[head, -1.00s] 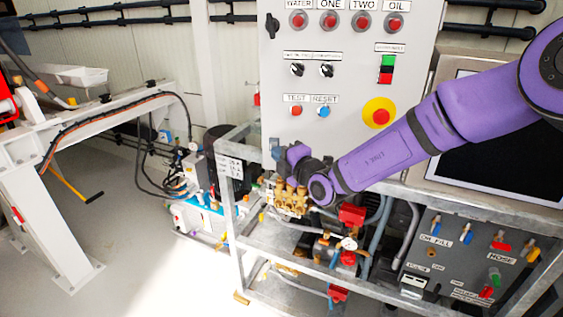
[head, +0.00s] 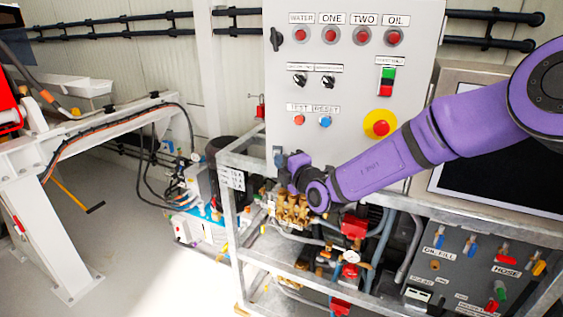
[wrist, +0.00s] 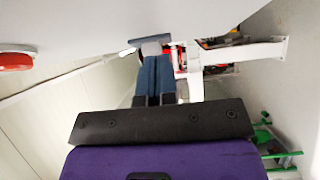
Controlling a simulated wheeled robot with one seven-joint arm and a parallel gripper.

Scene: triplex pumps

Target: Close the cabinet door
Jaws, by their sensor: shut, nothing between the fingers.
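The cabinet is a light grey upright box whose front door (head: 345,80) carries lamps, knobs and a red-on-yellow emergency button. The door's front looks flat to me in the head view; I cannot tell how far it stands open. My gripper (head: 280,160) is at the door's lower left corner, below the test button. In the wrist view, the blue fingers of my gripper (wrist: 152,68) are together and empty, with their tips by a dark grey piece (wrist: 150,40) at the edge of a grey surface. I cannot tell whether they touch it.
A metal frame with brass pump parts (head: 291,208) and red fittings stands right below my gripper. A dark screen (head: 500,155) and a valve panel (head: 465,260) are at the right. A white steel beam stand (head: 50,215) is at the left, with open floor beside it.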

